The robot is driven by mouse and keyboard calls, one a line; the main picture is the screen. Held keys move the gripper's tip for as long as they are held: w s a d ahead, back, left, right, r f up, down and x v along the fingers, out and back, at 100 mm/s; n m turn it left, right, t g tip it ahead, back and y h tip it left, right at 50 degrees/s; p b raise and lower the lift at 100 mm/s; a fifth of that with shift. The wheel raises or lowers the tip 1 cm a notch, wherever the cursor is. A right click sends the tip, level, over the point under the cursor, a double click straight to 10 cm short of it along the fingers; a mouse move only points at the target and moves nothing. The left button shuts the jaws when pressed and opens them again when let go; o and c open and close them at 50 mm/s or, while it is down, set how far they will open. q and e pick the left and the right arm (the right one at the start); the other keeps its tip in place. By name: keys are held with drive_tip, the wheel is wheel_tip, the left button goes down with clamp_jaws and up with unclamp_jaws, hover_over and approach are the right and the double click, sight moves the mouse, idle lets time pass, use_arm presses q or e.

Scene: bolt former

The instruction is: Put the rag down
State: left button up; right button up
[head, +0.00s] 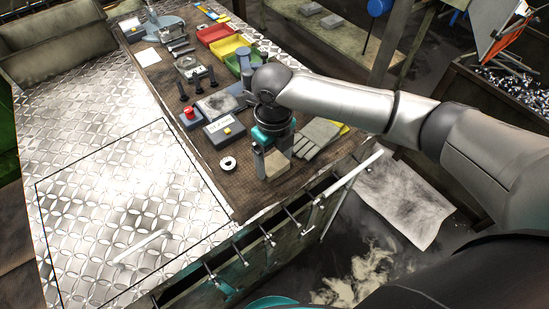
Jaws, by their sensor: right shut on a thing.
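My right gripper (274,157) points down over the near right part of the workbench. It is shut on a small tan folded rag (277,166), which shows between and below its fingers. The rag is at or just above the brown bench top (235,187); I cannot tell whether it touches. My left gripper is not in view.
Grey gloves (318,138) lie just right of the gripper. A white ring (228,164) and a grey box with a yellow button (225,132) are to its left. Red (213,33), yellow (229,45) and green bins stand behind.

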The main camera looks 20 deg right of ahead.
sight(274, 162)
drive_tip(key=o, duration=1.6)
drive_tip(key=shift+c, duration=0.2)
wheel_tip(274, 162, up, 12)
drive_tip(key=shift+w+p, duration=0.2)
drive_tip(key=shift+p, duration=0.15)
drive_tip(key=shift+r, duration=0.1)
